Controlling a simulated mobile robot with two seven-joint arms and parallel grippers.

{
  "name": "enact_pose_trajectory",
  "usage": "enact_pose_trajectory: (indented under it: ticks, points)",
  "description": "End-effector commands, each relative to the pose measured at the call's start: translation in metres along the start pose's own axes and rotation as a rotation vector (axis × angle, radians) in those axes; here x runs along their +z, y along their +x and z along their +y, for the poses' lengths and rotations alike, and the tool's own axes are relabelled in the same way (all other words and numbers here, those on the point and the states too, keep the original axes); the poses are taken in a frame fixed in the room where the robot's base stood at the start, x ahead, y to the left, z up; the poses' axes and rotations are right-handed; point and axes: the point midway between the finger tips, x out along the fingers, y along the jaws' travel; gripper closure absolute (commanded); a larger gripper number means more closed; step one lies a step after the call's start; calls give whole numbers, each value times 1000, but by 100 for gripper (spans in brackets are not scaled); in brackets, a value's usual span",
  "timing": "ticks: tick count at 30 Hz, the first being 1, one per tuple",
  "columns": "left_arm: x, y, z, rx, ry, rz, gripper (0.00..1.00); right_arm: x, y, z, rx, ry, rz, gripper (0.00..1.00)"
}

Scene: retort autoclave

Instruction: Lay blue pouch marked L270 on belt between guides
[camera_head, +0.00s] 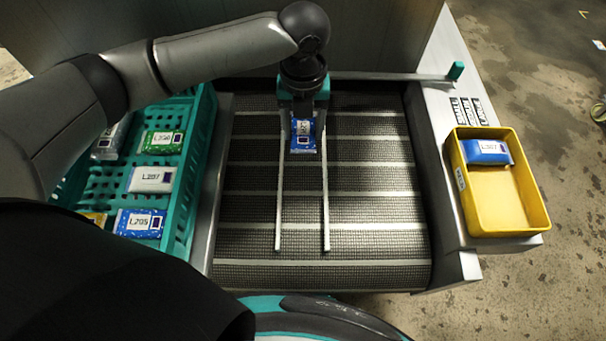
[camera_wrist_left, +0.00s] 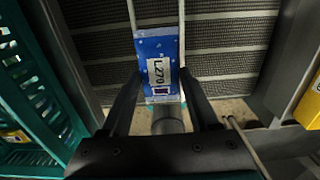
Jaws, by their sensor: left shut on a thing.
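The blue pouch (camera_head: 303,141) marked L270 is at the far end of the two metal guides (camera_head: 326,200) on the dark mesh belt (camera_head: 375,190). In the left wrist view the pouch (camera_wrist_left: 157,55) shows its L270 label. My left gripper (camera_head: 303,115) points down over the belt and is shut on the pouch, its fingers (camera_wrist_left: 166,100) on either side. The pouch is in line with the gap between the guides; whether it touches the belt I cannot tell. My right gripper is not in view.
A teal crate (camera_head: 208,130) with several pouches stands left of the belt. A yellow bin (camera_head: 510,205) holding a blue pouch (camera_head: 487,152) marked L307 sits on the right ledge. A rod with a teal end (camera_head: 456,71) crosses behind the belt. The near belt is clear.

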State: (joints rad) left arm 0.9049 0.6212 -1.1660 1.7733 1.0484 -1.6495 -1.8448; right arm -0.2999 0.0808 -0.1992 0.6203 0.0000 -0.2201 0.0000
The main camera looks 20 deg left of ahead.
Motion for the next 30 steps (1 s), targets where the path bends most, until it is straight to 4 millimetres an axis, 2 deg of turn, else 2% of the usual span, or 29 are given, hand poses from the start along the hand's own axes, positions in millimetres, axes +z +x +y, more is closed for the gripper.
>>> enact_pose_trajectory:
  ticks: [1, 3, 12, 16, 23, 30]
  points:
    - [-2, 18, 1, 4, -1, 5, 94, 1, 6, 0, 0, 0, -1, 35]
    - [-2, 37, 1, 5, -1, 6, 94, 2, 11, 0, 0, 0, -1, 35]
    - [-2, 114, 1, 3, -2, 3, 94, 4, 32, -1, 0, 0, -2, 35]
    - [-1, 133, 0, 2, -2, 1, 94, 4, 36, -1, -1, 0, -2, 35]
    - [-1, 148, 1, 2, -3, 1, 94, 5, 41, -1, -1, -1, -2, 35]
    - [-1, 182, 1, 2, -2, 1, 94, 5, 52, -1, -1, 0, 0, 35]
